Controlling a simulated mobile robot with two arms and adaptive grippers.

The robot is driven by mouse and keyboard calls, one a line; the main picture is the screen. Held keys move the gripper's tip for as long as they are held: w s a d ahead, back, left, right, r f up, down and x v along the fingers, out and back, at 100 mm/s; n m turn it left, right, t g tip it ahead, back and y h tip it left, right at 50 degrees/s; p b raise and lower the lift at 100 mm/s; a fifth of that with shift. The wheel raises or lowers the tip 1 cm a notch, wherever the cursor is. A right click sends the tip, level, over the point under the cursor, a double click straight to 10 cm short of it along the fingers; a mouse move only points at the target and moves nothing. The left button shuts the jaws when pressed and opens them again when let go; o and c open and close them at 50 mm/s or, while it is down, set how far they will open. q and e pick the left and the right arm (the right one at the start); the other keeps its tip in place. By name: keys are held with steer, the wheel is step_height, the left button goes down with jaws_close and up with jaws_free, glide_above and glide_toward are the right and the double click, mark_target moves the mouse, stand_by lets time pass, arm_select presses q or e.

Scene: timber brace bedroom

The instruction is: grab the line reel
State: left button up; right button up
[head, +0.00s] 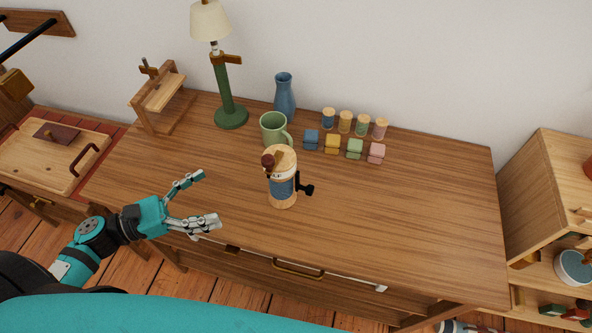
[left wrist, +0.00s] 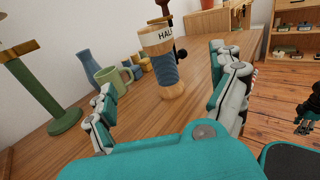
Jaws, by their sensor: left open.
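The line reel (head: 283,188) stands upright on the wooden desk, with pale wooden ends, blue line round its middle, a dark red knob on top and a black clamp on its right side. It also shows in the left wrist view (left wrist: 164,68), between and beyond the fingers, with part of its lettering readable. My left gripper (head: 208,199) is open and empty, to the left of the reel and apart from it, its fingers pointing towards it. Part of my right gripper (head: 462,327) shows at the bottom edge; its fingers are mostly cut off.
A green mug (head: 272,128) stands just behind the reel. A blue vase (head: 285,98), a green lamp (head: 229,90) and a wooden stand (head: 158,103) are farther back. Several small coloured blocks (head: 333,144) and spools sit behind right. The desk (head: 410,225) is clear in front and right.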

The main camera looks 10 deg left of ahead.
mark_target(281, 179)
arm_select(q)
steer(key=p+x, duration=0.5)
steer(key=x, duration=1.2)
steer(key=shift+w+p, duration=0.15)
steer(key=shift+p, duration=0.25)
steer(key=c, duration=1.3)
steer(key=shift+c, duration=0.8)
arm_select(e)
step_height(281, 179, up, 6)
steer(key=a, duration=0.2)
steer(key=shift+s+f, duration=0.15)
steer(key=shift+s, duration=0.3)
arm_select(q)
steer(key=shift+r, duration=0.15)
